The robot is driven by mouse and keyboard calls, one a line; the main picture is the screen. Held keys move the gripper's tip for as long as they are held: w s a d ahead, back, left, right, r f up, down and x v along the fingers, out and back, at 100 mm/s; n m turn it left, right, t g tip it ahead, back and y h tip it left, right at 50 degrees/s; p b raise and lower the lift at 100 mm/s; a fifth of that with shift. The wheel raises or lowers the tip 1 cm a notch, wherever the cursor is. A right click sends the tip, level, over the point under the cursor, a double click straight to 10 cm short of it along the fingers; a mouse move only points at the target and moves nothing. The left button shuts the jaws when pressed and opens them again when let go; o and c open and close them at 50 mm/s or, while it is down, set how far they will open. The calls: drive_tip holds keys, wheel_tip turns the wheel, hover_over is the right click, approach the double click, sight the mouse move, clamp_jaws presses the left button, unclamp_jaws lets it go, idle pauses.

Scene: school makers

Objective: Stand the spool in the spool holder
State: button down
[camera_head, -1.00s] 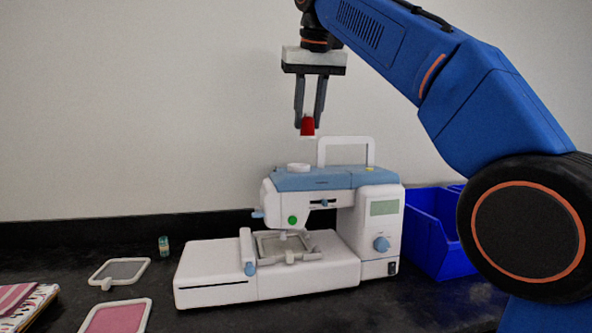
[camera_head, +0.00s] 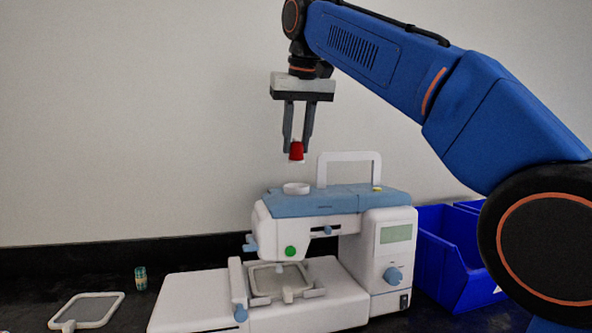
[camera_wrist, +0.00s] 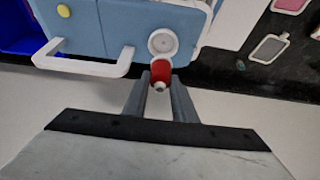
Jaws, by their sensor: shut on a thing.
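My gripper (camera_head: 297,150) is shut on a red spool (camera_head: 297,149) with a pale end and holds it upright in the air above the sewing machine (camera_head: 330,199). The spool also shows between the fingers in the wrist view (camera_wrist: 159,72). The spool holder is a round white cup (camera_head: 296,188) on the left part of the machine's blue top. The spool is above it, with a clear gap between them in the head view. In the wrist view the holder (camera_wrist: 162,42) lies just beyond the spool, its inside visible and empty.
A white carry handle (camera_head: 349,156) stands up on the machine's top, right of the holder. Blue bins (camera_head: 449,252) stand right of the machine. A small teal-banded spool (camera_head: 141,278) and a grey-filled frame (camera_head: 87,309) are on the dark table at left.

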sight(297, 161)
drive_tip(key=shift+f, duration=3)
drive_tip(key=shift+f, duration=0.3)
drive_tip(key=c, duration=1.5)
unclamp_jaws()
drive_tip(key=shift+o, duration=0.2)
drive_tip(key=shift+r, duration=0.3)
drive_tip(key=v, duration=1.2)
drive_tip(key=shift+s, duration=0.1)
